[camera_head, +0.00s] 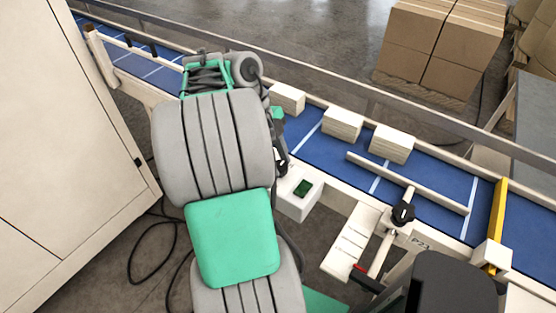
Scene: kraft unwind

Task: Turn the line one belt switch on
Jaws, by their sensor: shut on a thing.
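A pale control box (297,205) is fixed at the near side of the blue conveyor, in the middle of the view. It has a dark green panel (303,188) on its top. My gripper (281,167) shows only as a small dark part at the left end of this box, mostly behind my grey and green arm. It is shut on a small dark piece at the box, which I take to be the belt switch. The switch's setting cannot be made out.
The blue belt (325,150) carries several pale stacks (342,124). A guide bar (408,183) with a black knob (403,212) stands right of the box. A pale cabinet (65,150) stands left, with cables (150,265) on the floor. Cartons (440,45) stand behind.

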